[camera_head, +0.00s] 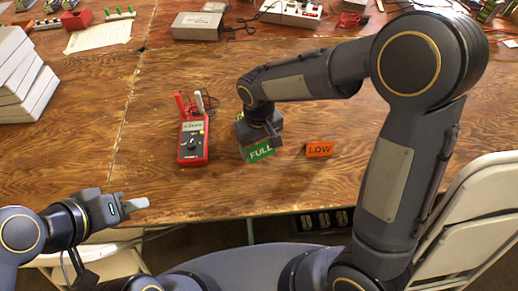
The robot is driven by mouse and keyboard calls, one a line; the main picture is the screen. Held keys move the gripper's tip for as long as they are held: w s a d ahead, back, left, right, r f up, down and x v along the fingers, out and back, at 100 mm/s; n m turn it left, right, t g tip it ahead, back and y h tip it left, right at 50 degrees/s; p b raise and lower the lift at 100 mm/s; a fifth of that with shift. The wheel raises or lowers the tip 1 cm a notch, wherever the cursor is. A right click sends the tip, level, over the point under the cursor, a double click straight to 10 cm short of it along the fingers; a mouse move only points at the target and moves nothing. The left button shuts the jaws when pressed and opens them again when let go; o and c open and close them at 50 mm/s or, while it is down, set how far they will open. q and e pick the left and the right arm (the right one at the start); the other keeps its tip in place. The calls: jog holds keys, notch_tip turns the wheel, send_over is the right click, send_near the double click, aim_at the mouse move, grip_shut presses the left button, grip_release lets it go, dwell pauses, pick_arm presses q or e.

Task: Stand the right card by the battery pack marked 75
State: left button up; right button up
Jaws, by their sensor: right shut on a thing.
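A green card marked FULL (261,152) is at the middle of the wooden table, tilted in the picture. My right gripper (262,141) reaches down at it from behind and is shut on it; the arm hides most of the fingers. An orange card marked LOW (319,149) stands apart to its right. A red multimeter (193,140) with a number display lies to the left. No battery pack marked 75 is readable; a dark block shape around my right gripper is mostly hidden. My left gripper (140,202) is empty near the table's front edge, seen side-on.
White boxes (22,80) are stacked at the far left. A grey metal box (197,26), a power strip (292,12) and cables lie along the back. A white chair (478,215) is at the front right.

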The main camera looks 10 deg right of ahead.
aim_at(259, 151)
jog(key=shift+w+f, duration=0.3)
jog(key=shift+f, duration=0.15)
jog(key=f, duration=0.3)
jog(key=shift+w+d+f, duration=0.1)
jog(key=shift+w+f, duration=0.1)
jog(key=shift+f+b, duration=0.15)
jog(key=shift+b, duration=0.15)
jog(key=o, duration=0.9)
